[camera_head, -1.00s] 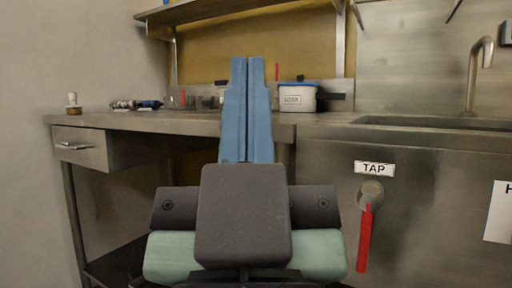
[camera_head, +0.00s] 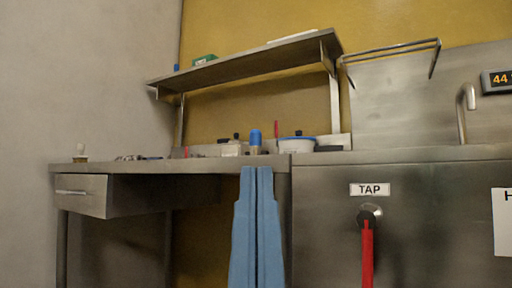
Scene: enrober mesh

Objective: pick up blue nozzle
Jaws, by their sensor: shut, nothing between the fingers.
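A small upright piece with a bright blue top (camera_head: 255,137) and a brownish lower part stands on the steel counter (camera_head: 130,167), near its back. It looks like the blue nozzle, but it is too small to be sure. My gripper (camera_head: 256,170) points upward in front of the counter's front edge, with its two long blue fingers together and nothing between them. The fingertips appear just below the blue-topped piece in the picture, nearer to me and apart from it.
A white pot with a blue rim (camera_head: 297,145) stands right of the blue-topped piece, and a pale container (camera_head: 232,149) left of it. A red tap handle (camera_head: 367,252) sticks out at right. An open drawer (camera_head: 82,195) juts out at left.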

